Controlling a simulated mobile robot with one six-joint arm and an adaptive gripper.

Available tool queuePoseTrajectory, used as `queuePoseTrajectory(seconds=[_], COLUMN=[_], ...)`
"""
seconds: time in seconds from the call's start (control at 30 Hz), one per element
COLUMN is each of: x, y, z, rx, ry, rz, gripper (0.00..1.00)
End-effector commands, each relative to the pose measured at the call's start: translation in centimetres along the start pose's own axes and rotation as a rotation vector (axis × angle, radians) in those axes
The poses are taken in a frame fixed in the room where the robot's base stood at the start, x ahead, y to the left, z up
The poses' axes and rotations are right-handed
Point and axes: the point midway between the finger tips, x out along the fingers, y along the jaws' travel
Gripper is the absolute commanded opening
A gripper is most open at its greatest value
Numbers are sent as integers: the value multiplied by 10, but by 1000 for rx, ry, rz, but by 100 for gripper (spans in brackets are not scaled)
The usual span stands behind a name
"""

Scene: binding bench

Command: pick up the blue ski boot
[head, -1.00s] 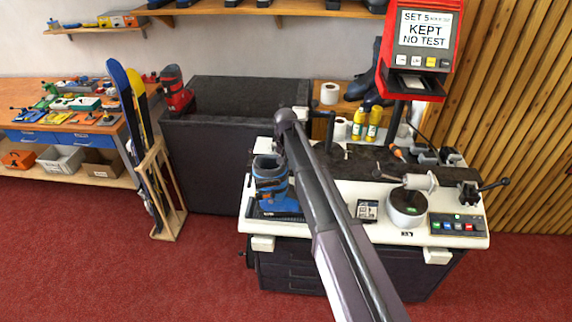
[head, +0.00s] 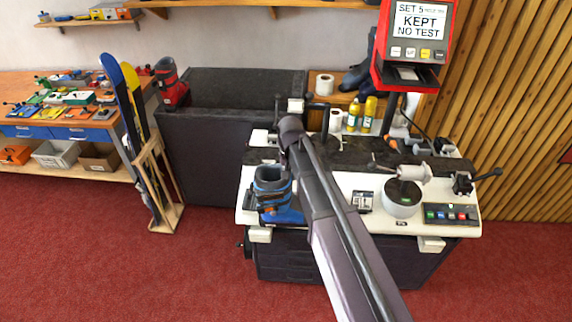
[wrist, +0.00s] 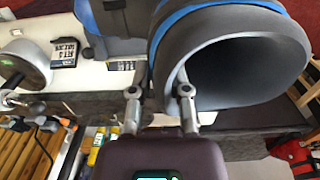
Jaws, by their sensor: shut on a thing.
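The blue ski boot (head: 273,195), with a dark cuff, is upright at the bench's left front corner. My gripper (wrist: 160,92) is shut on the cuff's wall, one finger inside the opening and one outside. In the head view my arm hides the gripper's fingers. Whether the sole is clear of the bench top is hard to tell.
A red screen unit (head: 414,45) rises at the back. Skis (head: 133,100) lean at left.

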Motion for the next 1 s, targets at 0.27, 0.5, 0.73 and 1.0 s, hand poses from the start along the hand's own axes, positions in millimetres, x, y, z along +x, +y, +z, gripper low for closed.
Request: queuePoseTrajectory(seconds=[0.27, 0.5, 0.73, 1.0], x=[-4, -5, -5, -5], y=[12, 15, 15, 15], z=[34, 44, 44, 44], rx=[0, 0, 0, 0], ry=[0, 1, 0, 0], rz=[0, 0, 0, 0], gripper=[0, 0, 0, 0])
